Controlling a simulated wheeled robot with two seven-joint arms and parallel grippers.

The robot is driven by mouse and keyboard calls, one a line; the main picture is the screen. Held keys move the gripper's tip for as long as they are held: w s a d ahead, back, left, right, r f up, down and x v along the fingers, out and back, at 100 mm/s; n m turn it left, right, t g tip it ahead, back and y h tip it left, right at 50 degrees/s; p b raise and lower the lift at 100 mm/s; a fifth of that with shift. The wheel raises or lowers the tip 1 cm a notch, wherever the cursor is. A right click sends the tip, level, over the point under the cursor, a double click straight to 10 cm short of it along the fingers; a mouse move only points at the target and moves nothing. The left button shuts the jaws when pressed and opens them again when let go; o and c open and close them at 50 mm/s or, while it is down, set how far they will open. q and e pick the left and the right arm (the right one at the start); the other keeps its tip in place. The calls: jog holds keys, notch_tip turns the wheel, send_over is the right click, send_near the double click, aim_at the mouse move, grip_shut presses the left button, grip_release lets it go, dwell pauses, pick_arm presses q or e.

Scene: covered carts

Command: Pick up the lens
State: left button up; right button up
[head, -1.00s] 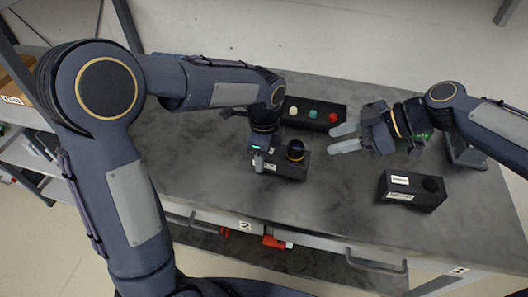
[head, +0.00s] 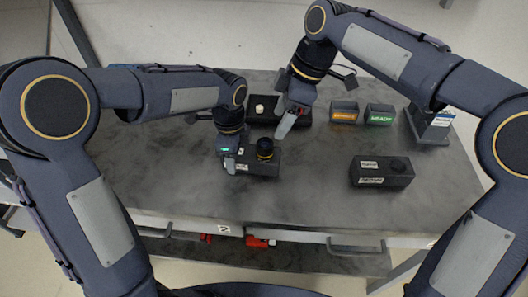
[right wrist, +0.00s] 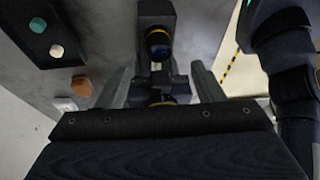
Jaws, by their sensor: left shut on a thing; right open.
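The lens (head: 264,148), a short dark cylinder with a yellow ring, stands upright on a small black block (head: 265,168) with a white label. In the right wrist view the lens (right wrist: 158,42) shows beyond the fingertips, on the dark block (right wrist: 155,12). My left gripper (head: 230,164) is at the block's left end and shut on the block; its contact is partly hidden. My right gripper (head: 287,124) is open, above and behind the lens and to its right, over the button box. Its spread fingers (right wrist: 160,85) show nothing clearly held.
A black button box (head: 262,116) lies behind, partly covered by my right gripper. Orange (head: 343,113) and green (head: 379,115) signs and a dark stand (head: 428,128) are at the back right. A labelled black block (head: 368,181) with a round recess stands right. The middle front tabletop is clear.

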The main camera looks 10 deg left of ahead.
aim_at(265, 143)
jog(key=a+f, duration=0.1)
jog(key=f, duration=0.2)
jog(key=a+f+h, duration=0.1)
jog(key=f, duration=0.1)
jog(key=s+a+f+t+h, duration=0.1)
jog(key=f, duration=0.2)
jog(key=shift+a+f+m, duration=0.3)
jog(key=shift+a, duration=0.05)
dwell(0.3)
grip_shut()
dwell(0.3)
